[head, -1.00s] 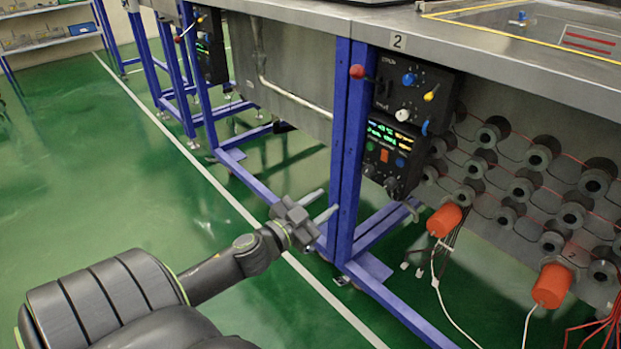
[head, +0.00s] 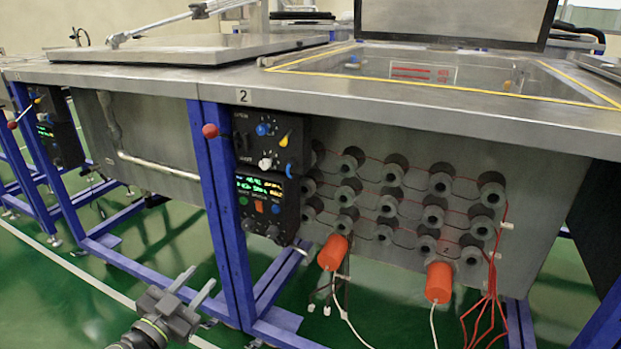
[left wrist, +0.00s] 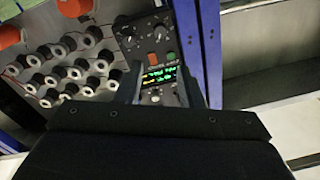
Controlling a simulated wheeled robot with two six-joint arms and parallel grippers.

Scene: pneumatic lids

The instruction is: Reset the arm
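My left gripper (head: 190,288) is at the lower left of the head view, in front of the blue table leg. Its two fingers stand apart with nothing between them. It is below and to the left of the black control panel (head: 268,180), apart from it. In the left wrist view the two fingers frame the same control panel (left wrist: 152,50), with its lit display between them. My right gripper is not in view.
The metal workbench (head: 150,85) has blue legs (head: 222,210) and a red-knobbed lever (head: 210,131). Several grey cylinders with red wires cover its front, above two orange cylinders (head: 334,252) (head: 439,282). A raised lid (head: 450,18) stands behind the yellow-edged tank. Green floor (head: 150,255) is open at left.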

